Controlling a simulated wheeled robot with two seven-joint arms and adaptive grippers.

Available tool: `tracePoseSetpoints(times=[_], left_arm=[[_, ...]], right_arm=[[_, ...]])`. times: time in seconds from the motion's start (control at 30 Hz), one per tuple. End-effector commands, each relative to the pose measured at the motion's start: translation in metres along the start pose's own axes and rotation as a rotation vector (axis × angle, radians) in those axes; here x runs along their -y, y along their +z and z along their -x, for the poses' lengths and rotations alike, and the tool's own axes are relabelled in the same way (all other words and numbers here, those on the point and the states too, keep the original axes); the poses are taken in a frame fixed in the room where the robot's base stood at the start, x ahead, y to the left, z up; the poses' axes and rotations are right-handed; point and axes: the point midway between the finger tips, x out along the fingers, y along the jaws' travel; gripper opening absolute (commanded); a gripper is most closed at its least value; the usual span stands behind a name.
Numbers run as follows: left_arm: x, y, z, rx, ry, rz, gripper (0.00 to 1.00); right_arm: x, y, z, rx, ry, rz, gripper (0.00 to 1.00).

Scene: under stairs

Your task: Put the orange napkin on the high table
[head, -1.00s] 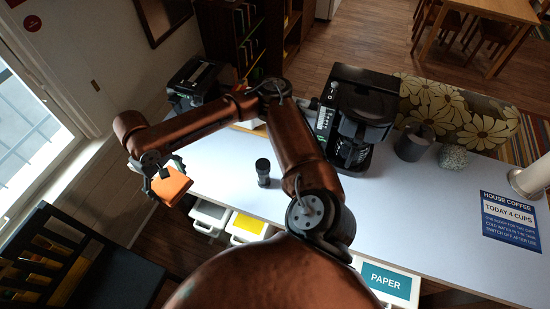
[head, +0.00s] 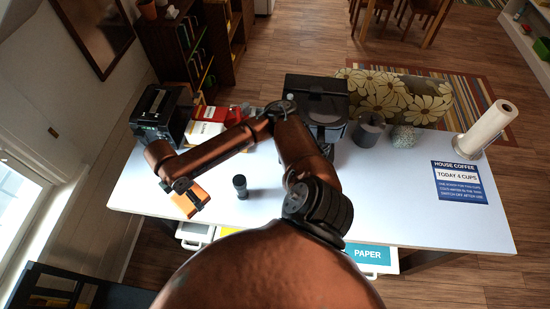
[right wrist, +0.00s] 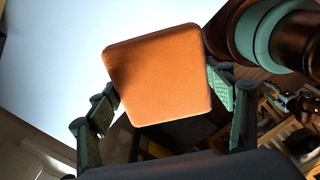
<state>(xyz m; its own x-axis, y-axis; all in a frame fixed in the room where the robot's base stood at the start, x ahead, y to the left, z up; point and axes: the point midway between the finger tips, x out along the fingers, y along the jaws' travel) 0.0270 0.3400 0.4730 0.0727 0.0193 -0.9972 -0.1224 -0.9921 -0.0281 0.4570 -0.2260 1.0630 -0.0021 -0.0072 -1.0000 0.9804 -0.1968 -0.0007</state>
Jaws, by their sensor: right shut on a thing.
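The orange napkin (head: 187,204) is a folded square held in my right gripper (head: 190,197). In the head view it shows over the front left edge of the high white table (head: 285,205). In the right wrist view the napkin (right wrist: 160,75) sits between the two green-grey fingers of the right gripper (right wrist: 165,95), with the white tabletop (right wrist: 60,50) behind it. I cannot tell its exact height above the tabletop. My left gripper is not in view.
A dark pepper-mill-like object (head: 240,187) stands right of the napkin. A black machine (head: 162,113), red and white boxes (head: 207,122) and a coffee machine (head: 318,100) line the back. A paper towel roll (head: 484,130) and a sign (head: 459,182) are at right. The table's middle right is clear.

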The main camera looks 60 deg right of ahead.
Motion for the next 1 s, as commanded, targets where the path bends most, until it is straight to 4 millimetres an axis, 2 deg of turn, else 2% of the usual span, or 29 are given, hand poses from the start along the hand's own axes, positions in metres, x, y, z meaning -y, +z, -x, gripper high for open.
tracePoseSetpoints(times=[0.03,0.2,0.27,0.4,0.63,0.77,1.0], left_arm=[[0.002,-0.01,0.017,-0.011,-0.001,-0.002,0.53],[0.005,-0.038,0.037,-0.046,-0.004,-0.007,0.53],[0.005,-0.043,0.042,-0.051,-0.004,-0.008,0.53],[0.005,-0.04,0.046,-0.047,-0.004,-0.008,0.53],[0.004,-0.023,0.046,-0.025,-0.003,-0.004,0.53],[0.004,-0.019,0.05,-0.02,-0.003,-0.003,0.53],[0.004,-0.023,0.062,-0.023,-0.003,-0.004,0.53]], right_arm=[[0.009,0.002,0.007,-0.002,-0.005,0.1,0.31],[0.025,0.007,0.006,-0.006,-0.004,0.395,0.31],[0.029,0.008,0.006,-0.007,-0.003,0.468,0.31],[0.033,0.01,0.004,-0.008,0.0,0.568,0.31],[0.033,0.011,0.002,-0.008,0.0,0.593,0.31],[0.021,0.018,-0.003,-0.007,-0.001,0.588,0.31],[-0.025,0.047,-0.027,-0.005,-0.003,0.585,0.31]])
